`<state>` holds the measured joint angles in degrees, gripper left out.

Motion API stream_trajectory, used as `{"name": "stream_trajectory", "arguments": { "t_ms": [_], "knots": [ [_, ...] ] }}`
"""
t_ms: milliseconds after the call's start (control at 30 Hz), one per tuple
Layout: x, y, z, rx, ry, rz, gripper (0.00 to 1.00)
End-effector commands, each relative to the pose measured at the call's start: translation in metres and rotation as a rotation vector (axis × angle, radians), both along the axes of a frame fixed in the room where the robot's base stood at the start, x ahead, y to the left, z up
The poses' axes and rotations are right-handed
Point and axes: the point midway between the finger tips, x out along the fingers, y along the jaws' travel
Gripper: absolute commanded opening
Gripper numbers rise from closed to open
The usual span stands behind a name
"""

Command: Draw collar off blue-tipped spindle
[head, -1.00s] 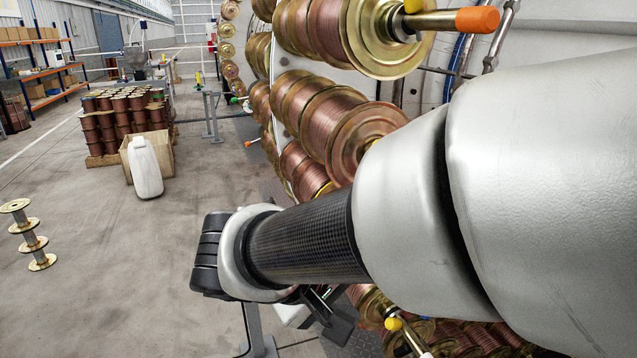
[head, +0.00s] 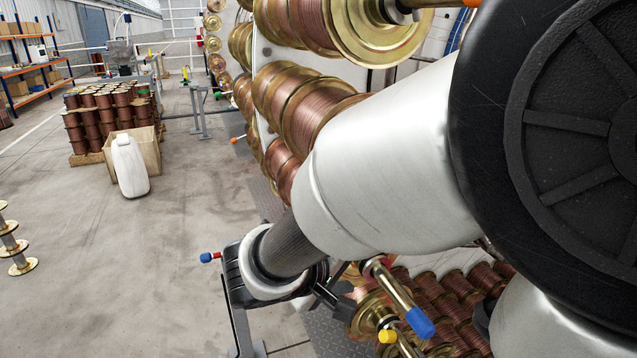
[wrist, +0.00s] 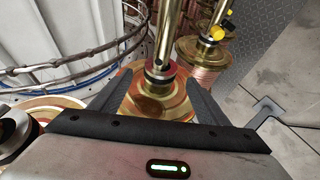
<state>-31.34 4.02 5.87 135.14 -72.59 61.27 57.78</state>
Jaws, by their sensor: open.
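In the wrist view a brass-coloured spindle (wrist: 166,35) runs up from a spool flange, with a dark and silver collar (wrist: 158,72) around it near the flange. My gripper (wrist: 160,80) is open, one dark finger on each side of the collar; I see gaps between fingers and collar. The spindle's tip is out of the wrist view. In the head view my gripper (head: 340,290) is beside a brass spindle (head: 392,287) with a blue tip (head: 420,323). My arm hides part of this area, and the collar is not clear there.
Copper spools (head: 310,115) on the carousel rise behind my arm. A second blue tip (head: 207,257) shows left of my wrist. A white canister (head: 130,165) stands on open floor at left.

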Motion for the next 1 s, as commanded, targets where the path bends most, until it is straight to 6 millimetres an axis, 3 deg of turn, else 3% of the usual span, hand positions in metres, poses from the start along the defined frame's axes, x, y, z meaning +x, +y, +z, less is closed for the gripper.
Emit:
{"name": "stream_trajectory", "arguments": {
  "t_ms": [200, 400, 800, 1000],
  "knots": [
    [0.024, -0.026, -0.024, -0.001, 0.004, -0.003, 0.69],
    [0.038, -0.039, -0.036, -0.001, 0.002, -0.002, 0.69],
    [0.042, -0.043, -0.039, 0.001, 0.001, 0.000, 0.69],
    [0.042, -0.043, -0.039, 0.001, 0.001, 0.000, 0.37]
  ]
}}
